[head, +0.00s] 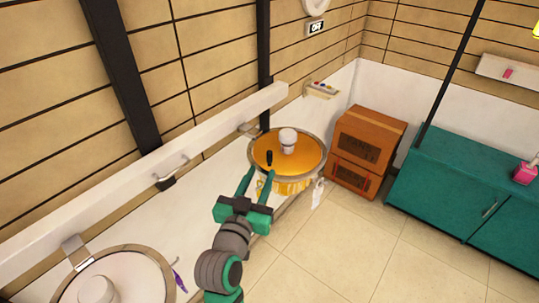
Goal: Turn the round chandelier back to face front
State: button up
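The round chandelier (300,146) shows as an orange disc with a grey rim, a white cap (288,137) in its middle and yellow hanging pieces (292,186) below the rim. It hangs by the wall, right of the picture's middle. A short black upright piece (268,158) shows on its near left part. My gripper (261,171) is at the near left side of the rim. Its two green fingers are apart, with nothing visible between them. The right fingertip appears close to the black piece; I cannot tell whether they touch. The chandelier's far underside is hidden.
A second round fixture (130,268), pale with a white cap, hangs at the lower left. A white rail (150,160) with brackets runs along the wall. Brown boxes (368,145) and a teal cabinet (470,185) stand right. Tiled floor (340,245) is clear.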

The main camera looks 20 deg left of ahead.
aim_at(269, 157)
jog(key=w, duration=0.7)
jog(key=shift+w, duration=0.25)
jog(key=shift+w+a, duration=0.2)
jog(key=shift+w, duration=0.55)
grip_shut()
